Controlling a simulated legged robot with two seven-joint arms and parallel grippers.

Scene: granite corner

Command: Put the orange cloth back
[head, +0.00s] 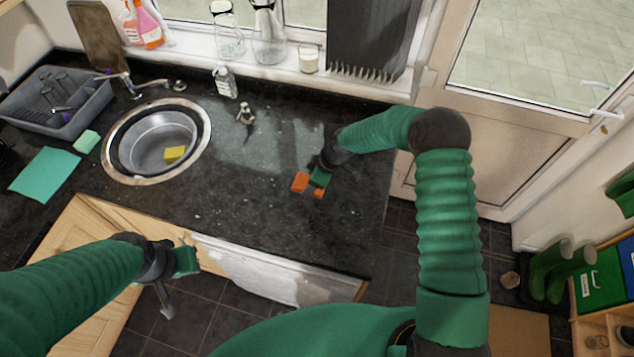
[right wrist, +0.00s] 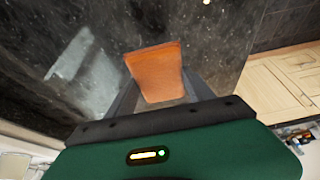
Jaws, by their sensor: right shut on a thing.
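The orange cloth (head: 300,182) is at my right gripper (head: 310,186), over the right part of the black granite counter (head: 250,205). In the right wrist view the orange cloth (right wrist: 158,72) sits between the two dark fingers, and the right gripper (right wrist: 158,88) is shut on it. The head view does not show clearly whether the cloth touches the counter. My left gripper (head: 178,285) hangs below the counter's front edge, over the dark floor, away from the cloth. Its fingers are too unclear to tell whether they are open or shut.
A round sink (head: 150,174) holds a yellow sponge (head: 174,153). A grey dish tub (head: 82,118), a teal cloth (head: 45,173) and a green sponge (head: 87,141) are on the left. A small bottle (head: 225,82) stands near the windowsill. The counter's middle is mostly clear.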

